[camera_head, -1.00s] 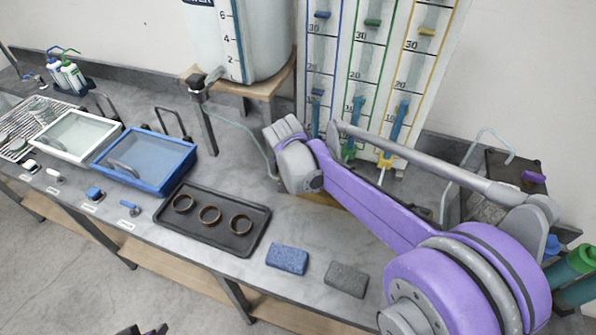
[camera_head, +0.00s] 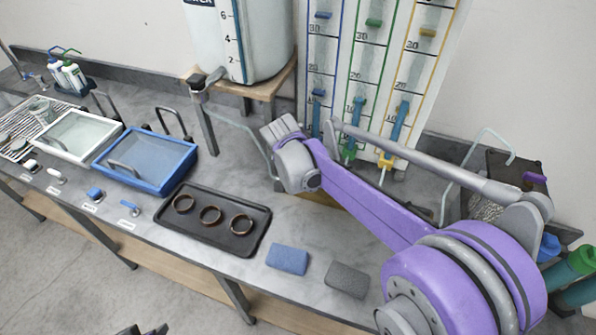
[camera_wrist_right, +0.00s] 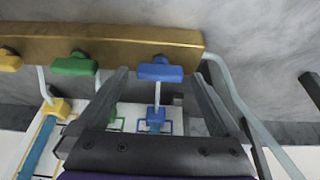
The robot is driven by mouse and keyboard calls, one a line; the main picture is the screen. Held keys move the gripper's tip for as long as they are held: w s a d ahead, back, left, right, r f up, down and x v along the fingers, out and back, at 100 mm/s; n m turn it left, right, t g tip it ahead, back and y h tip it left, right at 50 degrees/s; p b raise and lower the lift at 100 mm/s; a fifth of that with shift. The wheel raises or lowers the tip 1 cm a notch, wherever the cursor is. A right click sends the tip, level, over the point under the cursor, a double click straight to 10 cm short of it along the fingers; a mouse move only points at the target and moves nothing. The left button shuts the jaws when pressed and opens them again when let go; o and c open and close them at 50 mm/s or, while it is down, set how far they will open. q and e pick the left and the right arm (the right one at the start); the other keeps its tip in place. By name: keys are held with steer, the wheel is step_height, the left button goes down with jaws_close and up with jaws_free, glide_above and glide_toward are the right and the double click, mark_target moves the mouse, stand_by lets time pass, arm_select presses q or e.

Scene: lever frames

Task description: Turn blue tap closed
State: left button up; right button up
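The blue tap (camera_wrist_right: 160,70) shows in the right wrist view, on a brown bar, with its handle lying along the bar. A blue fitting (camera_wrist_right: 155,116) on a clear tube is below it. My right gripper (camera_wrist_right: 161,72) is open, with one dark finger on each side of the blue tap; I cannot tell whether either finger touches it. In the head view my purple right arm covers the blue tap and the gripper's fingers. Dark tips at the bottom edge of the head view look like my left gripper (camera_head: 141,330), mostly cut off.
Green (camera_wrist_right: 74,65) and yellow (camera_wrist_right: 10,61) taps share the bar. Behind stands a panel of scaled columns (camera_head: 380,60). A tank (camera_head: 240,40) stands on a wooden stand. A black tray (camera_head: 200,240) with rings, a blue sponge (camera_head: 288,259) and a grey sponge (camera_head: 346,279) lie on the bench.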

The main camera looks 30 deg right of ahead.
steer(key=v, duration=1)
steer(key=shift+s+a+r+p, duration=0.15)
steer(key=shift+r+p, duration=0.2)
steer(key=shift+f, duration=0.1)
